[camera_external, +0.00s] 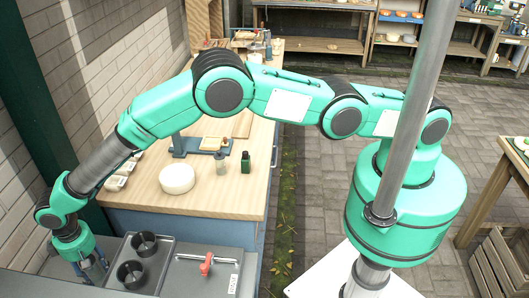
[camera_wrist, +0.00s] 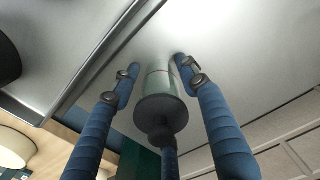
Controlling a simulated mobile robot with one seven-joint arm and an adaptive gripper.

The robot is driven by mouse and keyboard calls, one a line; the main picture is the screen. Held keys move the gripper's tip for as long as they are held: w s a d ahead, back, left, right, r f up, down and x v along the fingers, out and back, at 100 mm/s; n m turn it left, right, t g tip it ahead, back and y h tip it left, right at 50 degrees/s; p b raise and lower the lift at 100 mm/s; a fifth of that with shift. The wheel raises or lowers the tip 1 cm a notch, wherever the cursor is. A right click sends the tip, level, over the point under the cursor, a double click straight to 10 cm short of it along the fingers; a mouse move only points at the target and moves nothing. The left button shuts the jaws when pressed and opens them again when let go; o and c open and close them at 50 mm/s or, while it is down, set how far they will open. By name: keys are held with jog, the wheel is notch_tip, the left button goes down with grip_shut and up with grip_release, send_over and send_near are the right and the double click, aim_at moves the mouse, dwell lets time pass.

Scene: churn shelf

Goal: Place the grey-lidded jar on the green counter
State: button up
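A pale jar with a dark grey lid (camera_wrist: 160,108) stands in the middle of the wrist view, on a grey metal surface. My gripper (camera_wrist: 158,68) has its blue fingers spread around the jar. Gaps show between the left and right fingertips and the jar's sides; a third finger lies near the lid. In the external view my gripper (camera_external: 92,268) is low at the left, beside the dark pots, and the jar cannot be made out there. I cannot pick out a clearly green counter top in either view.
Two dark pots (camera_external: 144,243) stand in a tray right of my gripper. A red-handled fitting (camera_external: 206,263) is on the grey unit. Behind it, a wooden-topped counter (camera_external: 225,195) holds a white round block (camera_external: 177,178) and a dark green bottle (camera_external: 245,161). A brick wall (camera_external: 100,60) is at the left.

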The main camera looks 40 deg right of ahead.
jog(key=shift+r, duration=0.1)
dwell(0.3)
jog(key=shift+r+b, duration=0.4)
jog(key=shift+r, duration=5.65)
